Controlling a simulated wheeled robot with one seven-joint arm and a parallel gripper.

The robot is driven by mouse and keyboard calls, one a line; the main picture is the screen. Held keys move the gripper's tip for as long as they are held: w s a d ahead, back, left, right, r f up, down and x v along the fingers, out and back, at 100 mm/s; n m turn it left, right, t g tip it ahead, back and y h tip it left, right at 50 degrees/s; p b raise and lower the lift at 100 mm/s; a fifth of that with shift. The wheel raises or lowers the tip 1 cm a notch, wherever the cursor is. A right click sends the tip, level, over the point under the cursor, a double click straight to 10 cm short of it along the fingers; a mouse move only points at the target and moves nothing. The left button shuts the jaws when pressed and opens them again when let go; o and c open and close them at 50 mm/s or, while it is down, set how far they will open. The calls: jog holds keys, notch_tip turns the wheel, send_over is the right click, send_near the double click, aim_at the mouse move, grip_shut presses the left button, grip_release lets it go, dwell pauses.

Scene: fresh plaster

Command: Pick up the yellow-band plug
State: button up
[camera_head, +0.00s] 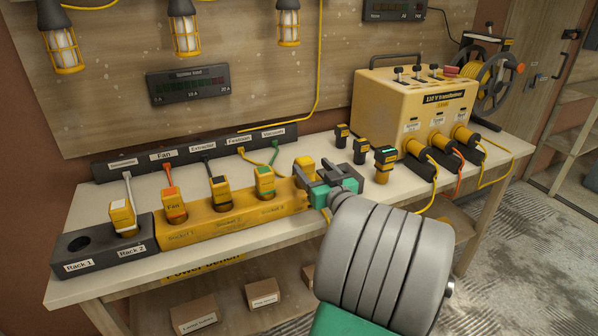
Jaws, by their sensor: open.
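A yellow plug (303,163) stands at the right end of the yellow socket strip (200,233), partly hidden behind my gripper. A yellow cord leads toward it, so it appears to be the yellow-band plug; its band cannot be made out. My gripper (306,175) is open, its dark fingers right at this plug. I cannot tell whether they touch it or stand around it. To the left, a green-band plug (265,182), a black-band plug (220,193) and an orange-band plug (174,206) stand upright in the strip.
A white-band plug (122,217) stands in the dark rack (100,262) at the left. Dark plugs (360,151) stand behind my gripper, near the yellow transformer (405,100). A dark label strip (200,151) runs along the back. Cords rise between the plugs. The white bench front (130,283) is clear.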

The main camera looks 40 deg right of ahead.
aim_at(300, 159)
jog(key=x, duration=0.4)
jog(key=p+x, duration=0.1)
jog(key=x, duration=0.2)
jog(key=shift+a+f, duration=0.25)
jog(key=shift+a, duration=0.15)
jog(key=shift+c, duration=0.3)
grip_shut()
